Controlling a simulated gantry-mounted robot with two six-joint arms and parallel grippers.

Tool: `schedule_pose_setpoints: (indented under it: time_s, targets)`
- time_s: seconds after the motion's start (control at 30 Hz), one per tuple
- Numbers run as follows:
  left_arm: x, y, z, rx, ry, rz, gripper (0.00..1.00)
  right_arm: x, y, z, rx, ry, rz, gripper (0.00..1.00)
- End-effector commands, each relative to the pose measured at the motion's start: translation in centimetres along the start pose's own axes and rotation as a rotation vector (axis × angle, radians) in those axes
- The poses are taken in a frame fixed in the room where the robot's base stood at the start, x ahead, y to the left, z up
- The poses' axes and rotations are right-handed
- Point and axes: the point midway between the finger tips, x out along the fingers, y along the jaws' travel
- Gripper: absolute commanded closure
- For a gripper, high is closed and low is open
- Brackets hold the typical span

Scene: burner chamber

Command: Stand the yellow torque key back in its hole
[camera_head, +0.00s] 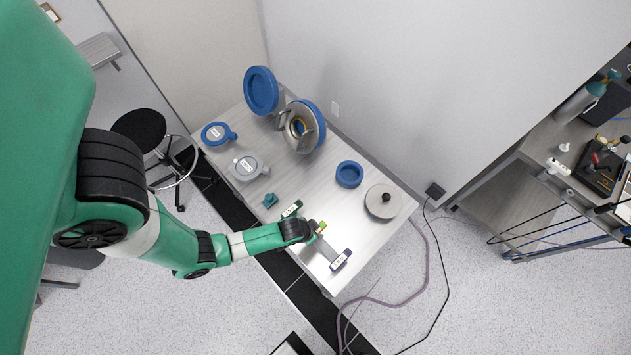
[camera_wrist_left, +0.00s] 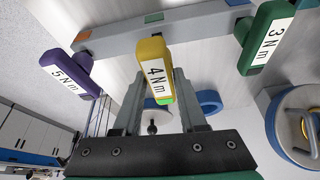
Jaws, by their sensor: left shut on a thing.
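In the head view the yellow key (camera_head: 322,225) shows small at the tip of my left gripper (camera_head: 317,229). The grey key rack (camera_wrist_left: 190,24) lies behind the yellow handle in the wrist view. The purple 5 Nm key (camera_wrist_left: 70,74) and the green 3 Nm key (camera_wrist_left: 264,38) are at either side of the rack. The yellow key's lower end and its hole are hidden, so I cannot tell whether they meet. My right gripper is not in view.
The grey table (camera_head: 374,246) holds a blue ring (camera_head: 349,174), a round metal lid with a black knob (camera_head: 381,202), an open chamber (camera_head: 303,128), blue and grey labelled covers and a small teal part (camera_head: 270,200). Bare tabletop lies right of the rack.

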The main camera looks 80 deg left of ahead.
Motion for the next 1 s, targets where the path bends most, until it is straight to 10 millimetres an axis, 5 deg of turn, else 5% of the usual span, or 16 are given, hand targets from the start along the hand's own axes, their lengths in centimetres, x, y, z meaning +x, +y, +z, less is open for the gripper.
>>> schedule_pose_setpoints:
  time_s: [0.83, 0.87, 1.0]
  targets:
    - [2.5, 0.1, 0.9, 0.0, 0.002, 0.0, 1.0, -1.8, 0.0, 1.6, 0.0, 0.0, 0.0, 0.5]
    - [2.4, 0.1, 0.9, 0.0, 0.002, 0.001, 0.57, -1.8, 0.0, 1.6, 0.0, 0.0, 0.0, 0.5]
    - [2.3, 0.0, 0.9, 0.0, 0.002, 0.0, 0.32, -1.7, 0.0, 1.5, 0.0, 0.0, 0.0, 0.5]
